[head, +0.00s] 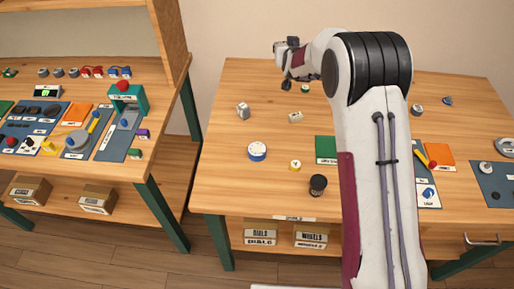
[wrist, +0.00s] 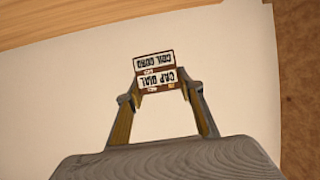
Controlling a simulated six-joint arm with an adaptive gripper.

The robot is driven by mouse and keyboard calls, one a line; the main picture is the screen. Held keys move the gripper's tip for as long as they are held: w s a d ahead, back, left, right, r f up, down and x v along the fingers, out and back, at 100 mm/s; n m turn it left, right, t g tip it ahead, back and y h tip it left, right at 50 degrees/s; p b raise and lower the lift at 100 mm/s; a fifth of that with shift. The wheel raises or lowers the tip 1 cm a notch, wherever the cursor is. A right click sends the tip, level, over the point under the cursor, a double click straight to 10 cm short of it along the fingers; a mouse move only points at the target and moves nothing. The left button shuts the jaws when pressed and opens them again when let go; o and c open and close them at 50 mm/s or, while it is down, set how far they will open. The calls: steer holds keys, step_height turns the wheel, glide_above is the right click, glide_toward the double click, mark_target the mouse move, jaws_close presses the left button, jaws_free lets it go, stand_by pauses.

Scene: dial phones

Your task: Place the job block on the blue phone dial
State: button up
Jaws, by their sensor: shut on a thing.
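My gripper (wrist: 160,92) is shut on a small brown block with white label plates (wrist: 154,69), which I take to be the job block. Its labels read "COIL CORD" and "CAP DIAL", upside down in the wrist view. In the head view my gripper (head: 284,52) is raised over the far edge of the table, and the block cannot be made out there.
My arm hides the table's middle. A side bench (head: 150,165) stands at left.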

steer(key=s+d, duration=0.2)
steer(key=s, duration=0.1)
steer(key=n+g+y, duration=0.4)
steer(key=n+y, duration=0.4)
glide_above(258, 150)
step_height(258, 150, down, 3)
steer(key=shift+f, duration=0.1)
steer(key=shift+f, duration=2.9)
steer(key=shift+f, duration=2.1)
steer(key=shift+f, duration=0.1)
